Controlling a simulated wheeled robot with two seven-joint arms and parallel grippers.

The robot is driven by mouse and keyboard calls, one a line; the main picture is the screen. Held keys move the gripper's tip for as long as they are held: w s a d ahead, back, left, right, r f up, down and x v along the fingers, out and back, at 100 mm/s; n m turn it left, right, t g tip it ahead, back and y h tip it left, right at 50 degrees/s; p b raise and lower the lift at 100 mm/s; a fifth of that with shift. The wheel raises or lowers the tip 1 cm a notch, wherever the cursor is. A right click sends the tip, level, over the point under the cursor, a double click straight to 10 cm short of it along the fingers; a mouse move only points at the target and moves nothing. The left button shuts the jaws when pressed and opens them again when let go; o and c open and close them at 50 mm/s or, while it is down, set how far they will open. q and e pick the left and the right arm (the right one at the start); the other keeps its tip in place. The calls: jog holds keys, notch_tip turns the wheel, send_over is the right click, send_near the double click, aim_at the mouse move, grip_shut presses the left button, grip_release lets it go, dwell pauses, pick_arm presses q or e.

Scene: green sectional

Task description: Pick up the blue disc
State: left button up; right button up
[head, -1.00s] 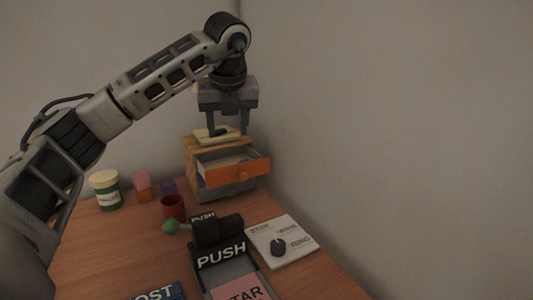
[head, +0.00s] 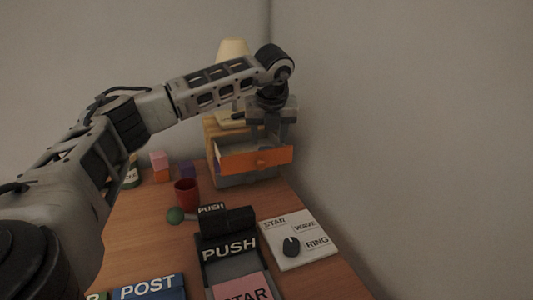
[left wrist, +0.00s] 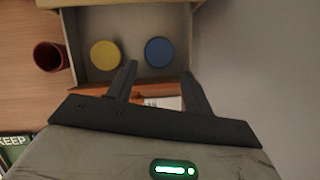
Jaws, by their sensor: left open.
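The blue disc (left wrist: 159,52) lies flat in the open drawer (head: 282,156), on the right side of it in the left wrist view. A yellow disc (left wrist: 105,54) lies in the same drawer to its left, apart from it. My left gripper (left wrist: 159,72) is open and empty. Its two fingers point toward the drawer, and the blue disc shows between and beyond the fingertips. In the head view my left gripper (head: 268,122) hangs just over the drawer, and the discs are mostly hidden there. My right gripper is in neither view.
A black PUSH device (head: 228,245) and a white dial board (head: 297,240) lie in front. A wall is close on the right. A lamp (head: 232,50) stands behind.

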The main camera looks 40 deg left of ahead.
pick_arm(q)
jog(key=x, duration=0.5)
jog(key=shift+a+r, duration=0.1)
jog(key=shift+a, duration=0.15)
jog(key=c, duration=0.7)
jog(key=shift+r, duration=0.1)
